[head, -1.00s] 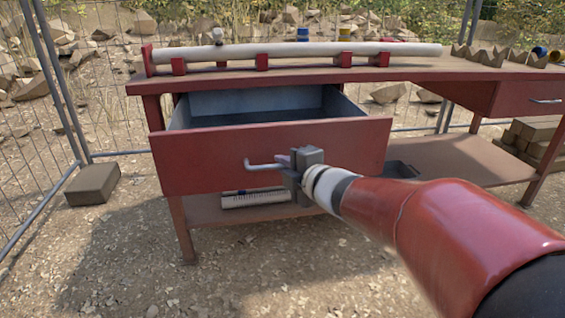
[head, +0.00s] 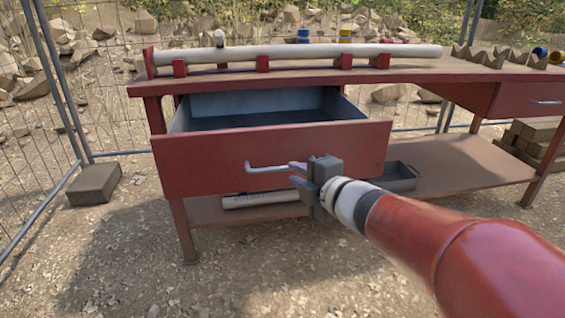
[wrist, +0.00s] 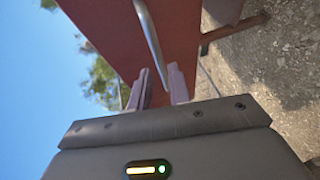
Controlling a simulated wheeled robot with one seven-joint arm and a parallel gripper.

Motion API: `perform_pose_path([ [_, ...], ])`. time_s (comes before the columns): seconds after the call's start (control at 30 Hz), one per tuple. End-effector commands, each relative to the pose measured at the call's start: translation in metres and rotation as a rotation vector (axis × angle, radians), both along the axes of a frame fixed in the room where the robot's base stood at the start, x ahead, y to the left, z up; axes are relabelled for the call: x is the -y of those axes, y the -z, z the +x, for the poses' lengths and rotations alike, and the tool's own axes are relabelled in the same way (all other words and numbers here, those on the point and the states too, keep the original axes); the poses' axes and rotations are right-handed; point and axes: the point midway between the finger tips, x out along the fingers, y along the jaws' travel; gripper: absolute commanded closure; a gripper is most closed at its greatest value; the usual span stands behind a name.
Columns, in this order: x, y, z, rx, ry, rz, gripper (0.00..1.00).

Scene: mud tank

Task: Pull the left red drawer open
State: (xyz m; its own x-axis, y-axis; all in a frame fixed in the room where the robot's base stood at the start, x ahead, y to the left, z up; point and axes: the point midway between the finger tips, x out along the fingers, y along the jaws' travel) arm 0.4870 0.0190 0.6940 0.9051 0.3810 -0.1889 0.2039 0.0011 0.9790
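The left red drawer (head: 220,160) stands well pulled out from the workbench, with its grey inside showing. Its metal bar handle (head: 265,168) is on the front face. My gripper (head: 297,176) is at the right end of the handle, with its fingers spread apart. In the wrist view the two fingers (wrist: 158,88) have a clear gap between them. The handle bar (wrist: 150,35) runs down towards that gap, its end close to the right finger. I cannot tell whether a finger touches it.
A pale pole (head: 300,53) lies in red holders on the red workbench top (head: 440,68). A right drawer (head: 530,98) is shut. Wire fence stands behind; open gravel lies in front.

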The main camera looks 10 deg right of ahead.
Motion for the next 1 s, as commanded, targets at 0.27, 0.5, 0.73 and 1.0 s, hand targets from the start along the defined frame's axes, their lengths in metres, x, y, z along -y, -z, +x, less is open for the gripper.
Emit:
perform_pose_path([
  [0.27,0.01,-0.005,-0.024,-0.001,0.0,-0.001,0.81],
  [0.5,0.01,-0.005,-0.025,-0.001,0.0,0.0,0.81],
  [0.73,0.027,-0.02,-0.024,-0.032,0.148,0.078,0.81],
  [1.0,0.08,-0.031,-0.07,-0.289,0.723,0.542,0.81],
])
